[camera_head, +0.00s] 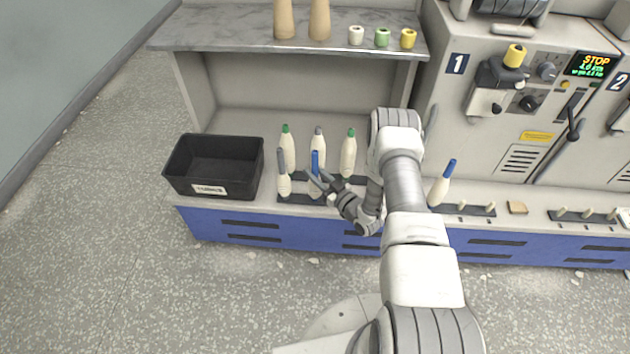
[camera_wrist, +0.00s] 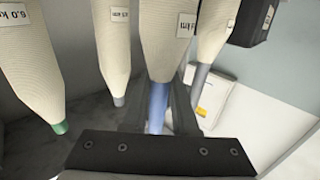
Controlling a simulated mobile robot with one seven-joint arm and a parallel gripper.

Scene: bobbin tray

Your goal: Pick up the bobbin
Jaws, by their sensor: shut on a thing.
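My gripper (camera_head: 319,179) is shut on a cream bobbin with a blue tip (camera_head: 315,160), at the front of a group on the counter. In the wrist view its blue tube (camera_wrist: 157,103) lies between my two fingers and its wound body (camera_wrist: 165,40) shows beyond them. The gripper partly covers its lower part in the head view, so I cannot tell whether its base is clear of the rack. A grey-tipped bobbin (camera_head: 283,175) stands close to its left. Behind stand a grey-tipped bobbin (camera_head: 318,146) and two green-tipped bobbins (camera_head: 287,150) (camera_head: 348,155).
A black bin (camera_head: 182,178) with a white label stands left of the bobbins. Another blue-tipped bobbin (camera_head: 440,187) stands on a peg rack to the right, below the machine (camera_head: 520,130). A grey shelf (camera_head: 220,28) with cones and small spools overhangs the counter behind.

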